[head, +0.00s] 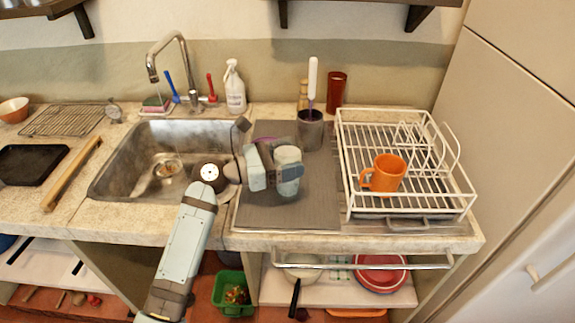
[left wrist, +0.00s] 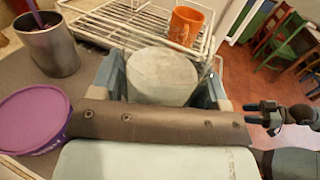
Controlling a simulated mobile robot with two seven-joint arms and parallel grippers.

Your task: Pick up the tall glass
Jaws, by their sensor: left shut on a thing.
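The tall glass (head: 288,157) is a pale, whitish cylinder above the grey mat (head: 300,215) to the right of the sink. My left gripper (head: 275,175) is shut on it, with one finger on each side. In the left wrist view the glass (left wrist: 162,75) shows from above between the two blue-grey fingers. I cannot tell whether its base touches the mat. My right gripper (left wrist: 265,117) shows at the right edge of the left wrist view, away from the counter, with its fingers apart and empty.
A white dish rack (head: 350,170) holding an orange mug (head: 388,172) stands close to the right. A grey utensil cup (head: 310,130) is behind the glass. A purple round container (left wrist: 33,118) is nearby. The sink (head: 125,165) lies left; the mat's front is clear.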

